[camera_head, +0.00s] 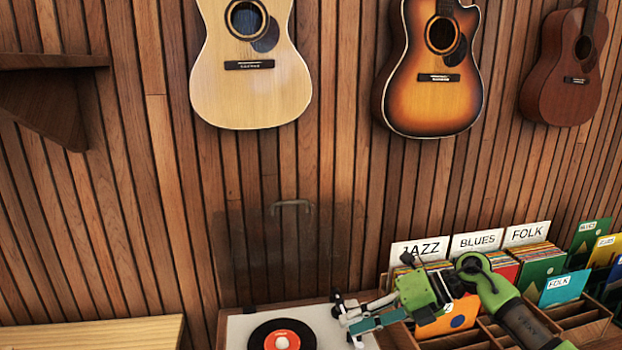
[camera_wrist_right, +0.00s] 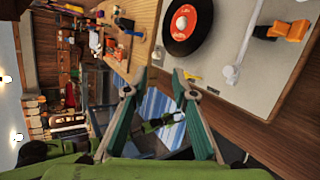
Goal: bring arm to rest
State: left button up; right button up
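My right arm comes in from the right in the head view, its green and black links over the record bins. My right gripper (camera_head: 350,322) is beside the right edge of the turntable (camera_head: 240,325). In the wrist view the right gripper (camera_wrist_right: 155,82) has its two teal fingers spread apart with nothing between them. A black record with a red label (camera_head: 283,336) lies on the turntable; it also shows at the top of the wrist view (camera_wrist_right: 188,22).
A tinted clear lid (camera_head: 290,250) stands up behind the turntable. Wooden bins of records with JAZZ (camera_head: 418,250), BLUES and FOLK signs stand at the right. Guitars (camera_head: 250,85) hang on the slatted wall. A bare light wood surface (camera_head: 90,333) is at lower left.

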jog(key=w+a+r+m+t+y, duration=0.1)
jog(key=a+r+m+t+y, duration=0.5)
jog(key=a+r+m+t, duration=0.25)
jog(key=w+d+f+m+t+h, duration=0.1)
jog(key=d+m+t+h, duration=0.7)
jog(key=m, duration=0.4)
jog(key=s+d+f+m+g+h, duration=0.2)
jog(key=s+d+f+m+h, duration=0.3)
jog(key=f, duration=0.3)
jog(key=s+d+f+m+g+h, duration=0.1)
jog(key=s+d+f+m+h, duration=0.2)
jog(key=d+f+m+h, duration=0.3)
jog(key=s+f+m+g+y, duration=0.15)
jog(key=s+f+g, duration=0.3)
jog(key=s, duration=0.45)
jog(key=s+f+m+g, duration=0.25)
jog(key=s+f, duration=0.25)
jog(key=s, duration=0.5)
jog(key=s+f+m+g, duration=0.1)
jog(key=s+f+g, duration=0.3)
jog(key=s, duration=0.5)
notch_tip(320, 180, down, 25)
jog(key=s+g, duration=0.1)
jog(key=s+d+f+g, duration=0.1)
jog(key=s+d+f, duration=0.2)
jog(key=s+f, duration=1.4)
jog(key=shift+s+d+f+n, duration=0.15)
jog(key=shift+s+f+n, duration=0.2)
jog(key=shift+f, duration=0.1)
